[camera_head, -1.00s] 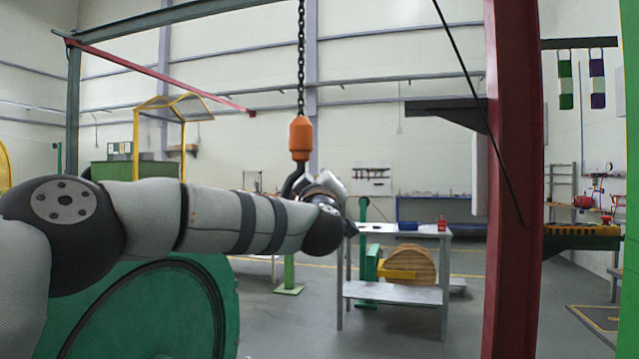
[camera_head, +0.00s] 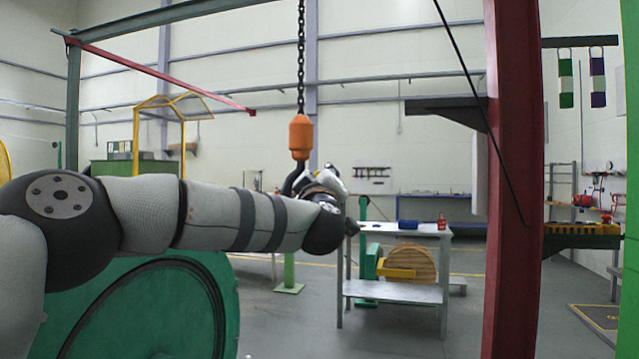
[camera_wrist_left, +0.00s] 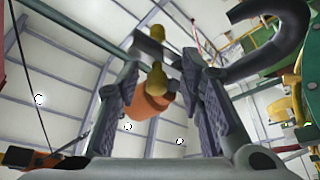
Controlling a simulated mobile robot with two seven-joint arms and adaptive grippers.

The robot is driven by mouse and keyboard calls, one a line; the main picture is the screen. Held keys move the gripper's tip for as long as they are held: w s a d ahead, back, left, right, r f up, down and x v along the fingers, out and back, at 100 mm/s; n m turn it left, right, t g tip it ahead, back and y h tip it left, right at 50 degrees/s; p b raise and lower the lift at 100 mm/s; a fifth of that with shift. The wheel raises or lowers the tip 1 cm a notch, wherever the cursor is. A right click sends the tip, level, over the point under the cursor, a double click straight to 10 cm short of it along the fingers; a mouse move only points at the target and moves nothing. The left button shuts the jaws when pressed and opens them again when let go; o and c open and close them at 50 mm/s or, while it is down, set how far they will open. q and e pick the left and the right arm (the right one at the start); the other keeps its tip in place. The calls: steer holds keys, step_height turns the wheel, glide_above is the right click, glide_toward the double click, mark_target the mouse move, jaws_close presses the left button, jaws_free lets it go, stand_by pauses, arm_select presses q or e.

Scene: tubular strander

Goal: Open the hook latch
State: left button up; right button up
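The orange hook block (camera_head: 300,138) hangs from a chain, with its dark hook (camera_head: 291,182) below. My left gripper (camera_head: 338,180) is beside the hook at the end of my left arm, partly hidden by the wrist. In the left wrist view, the two fingers of my left gripper (camera_wrist_left: 158,105) stand apart. A brass-coloured latch part (camera_wrist_left: 157,78) shows in the gap between them; I cannot tell whether either finger touches it. The dark curved hook (camera_wrist_left: 285,45) is at upper right, and the orange block (camera_wrist_left: 148,106) lies behind the gap. My right gripper is not in view.
A red column (camera_head: 512,180) stands to the right. A grey table (camera_head: 395,290) with small items is behind my wrist. A large green reel (camera_head: 150,310) lies below my left arm. Open floor shows between table and column.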

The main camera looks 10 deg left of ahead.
arm_select(q)
steer(key=v, duration=1.1)
steer(key=shift+s, duration=0.35)
